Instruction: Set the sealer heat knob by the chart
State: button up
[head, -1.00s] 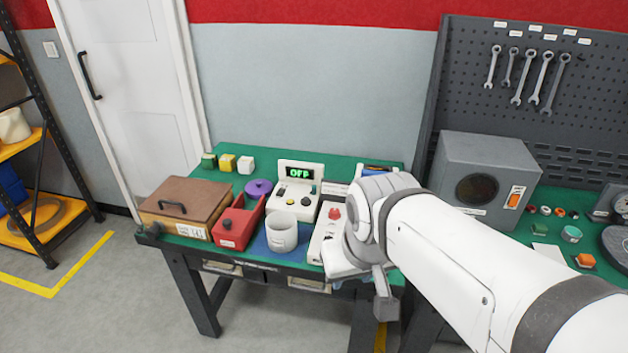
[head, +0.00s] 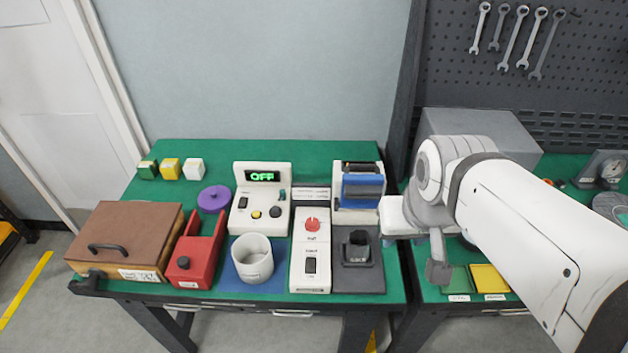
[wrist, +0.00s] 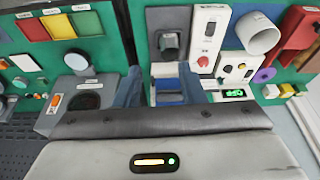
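A long white unit (head: 311,255) with a red knob (head: 312,225) and a black switch stands on the green bench; its labels are too small to read. It also shows in the wrist view (wrist: 209,30), with the red knob (wrist: 203,61). A cream unit (head: 262,200) behind it to the left has a green display reading OFF, a small dark knob and a yellow button. I cannot tell which printed label is the chart.
A blue and white device (head: 360,188) stands at the back right, behind a dark stand (head: 358,276). A white cup (head: 252,260), red tray (head: 197,250), purple disc (head: 214,198) and brown lidded box (head: 125,235) are to the left. Bare bench (head: 215,152) shows at the back.

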jog(key=shift+s+a+r, duration=0.1)
jog(key=shift+s+a, duration=0.05)
jog(key=shift+s, duration=0.2)
jog(key=shift+o, duration=1)
jog(key=shift+w, duration=0.2)
jog(key=shift+o, duration=1)
jog(key=w+f+n+b, duration=0.2)
jog(key=w+b, duration=0.1)
jog(key=w+f+n+b, duration=0.1)
jog(key=w+b, duration=0.1)
jog(key=shift+a+n+g, duration=0.15)
jog(key=shift+n+g, duration=0.15)
jog(key=shift+g, duration=0.1)
jog(key=n+g+h+b, duration=0.1)
jog(key=n+h+b, duration=0.3)
jog(key=n+b, duration=1.2)
send_near(311, 221)
jog(key=f, duration=0.1)
jog(key=b+x, duration=0.1)
jog(key=x, duration=0.6)
jog(key=shift+w+d+f, duration=0.1)
jog(key=shift+d+f, duration=0.15)
jog(key=shift+d, duration=0.05)
jog(key=shift+c, duration=0.4)
